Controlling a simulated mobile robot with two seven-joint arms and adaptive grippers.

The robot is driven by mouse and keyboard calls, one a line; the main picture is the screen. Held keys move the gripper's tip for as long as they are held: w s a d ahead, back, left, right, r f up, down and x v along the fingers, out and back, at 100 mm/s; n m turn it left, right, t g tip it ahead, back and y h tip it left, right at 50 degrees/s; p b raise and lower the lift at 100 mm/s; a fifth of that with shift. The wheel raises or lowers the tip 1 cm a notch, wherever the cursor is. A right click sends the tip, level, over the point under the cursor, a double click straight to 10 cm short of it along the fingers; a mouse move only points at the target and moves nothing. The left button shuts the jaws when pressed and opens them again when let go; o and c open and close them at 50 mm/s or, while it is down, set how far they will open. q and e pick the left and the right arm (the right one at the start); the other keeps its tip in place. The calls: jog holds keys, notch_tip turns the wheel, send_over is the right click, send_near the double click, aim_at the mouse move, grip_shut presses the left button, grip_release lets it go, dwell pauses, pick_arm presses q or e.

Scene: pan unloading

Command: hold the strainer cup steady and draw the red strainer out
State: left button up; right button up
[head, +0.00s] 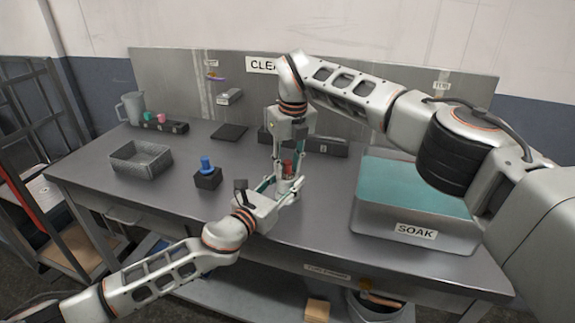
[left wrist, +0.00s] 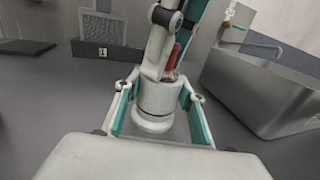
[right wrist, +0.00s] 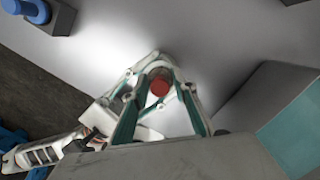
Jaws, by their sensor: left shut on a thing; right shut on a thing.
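The strainer cup (left wrist: 155,100) is a pale grey cylinder standing upright on the table, and its wider foot shows in the left wrist view. My left gripper (head: 287,190) is shut around the cup's sides from the front. The red strainer (head: 287,167) stands in the top of the cup. Its round red top shows in the right wrist view (right wrist: 159,88), and a red part shows above the cup in the left wrist view (left wrist: 173,57). My right gripper (head: 284,165) points straight down from above and is shut on the red strainer. The strainer's lower part is hidden inside the cup.
The grey SOAK basin (head: 415,232) with teal contents stands close on the right. A blue-topped piece in a dark block (head: 207,179) is left of the cup. A grey mesh basket (head: 141,160) is farther left. A dark flat pad (head: 229,132) lies behind.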

jog(key=shift+r, duration=0.7)
dwell(0.4)
jog(key=shift+r, duration=2.85)
pick_arm(q)
jog(key=o, duration=1.3)
